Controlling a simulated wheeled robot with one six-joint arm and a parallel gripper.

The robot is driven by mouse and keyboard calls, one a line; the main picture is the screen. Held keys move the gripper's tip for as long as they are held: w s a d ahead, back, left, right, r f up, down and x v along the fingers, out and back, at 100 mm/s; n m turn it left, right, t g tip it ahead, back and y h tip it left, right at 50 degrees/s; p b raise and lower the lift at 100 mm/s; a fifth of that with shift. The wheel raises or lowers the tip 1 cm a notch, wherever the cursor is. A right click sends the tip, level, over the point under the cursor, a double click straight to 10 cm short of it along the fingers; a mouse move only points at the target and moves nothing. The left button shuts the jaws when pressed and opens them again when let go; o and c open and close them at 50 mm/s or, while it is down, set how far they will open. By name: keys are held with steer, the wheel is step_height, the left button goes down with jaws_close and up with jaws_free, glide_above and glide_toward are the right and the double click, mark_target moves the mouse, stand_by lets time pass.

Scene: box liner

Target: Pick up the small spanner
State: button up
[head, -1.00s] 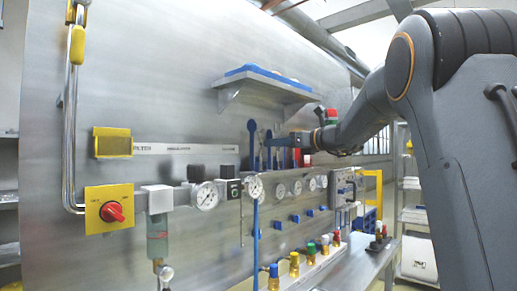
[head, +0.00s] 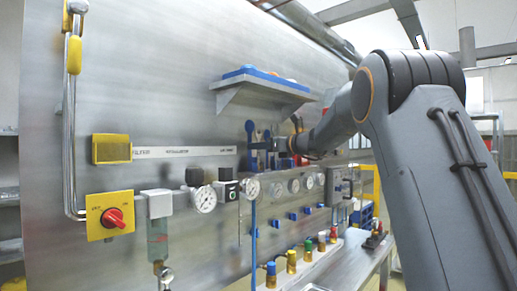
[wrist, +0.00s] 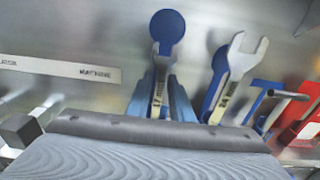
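The small spanner (wrist: 158,88) hangs upright on the metal panel in the wrist view, with a blue disc behind its head and a number label on its handle. My gripper (wrist: 160,98) is open, its two blue-grey fingers on either side of the handle with small gaps. The spanner's lower end is hidden behind my gripper body. In the head view my gripper (head: 257,146) points left at the panel, by the left blue tool outline (head: 250,130); the spanner itself is too small to make out there.
A larger spanner (wrist: 229,75) hangs close to the right, with a blue-handled tool (wrist: 262,105) and a red item (wrist: 300,105) beyond. A shelf (head: 262,88) juts out above my gripper. Gauges (head: 204,198) and valves line the panel below.

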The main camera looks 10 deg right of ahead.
jaws_close()
steer(key=shift+r, duration=0.1)
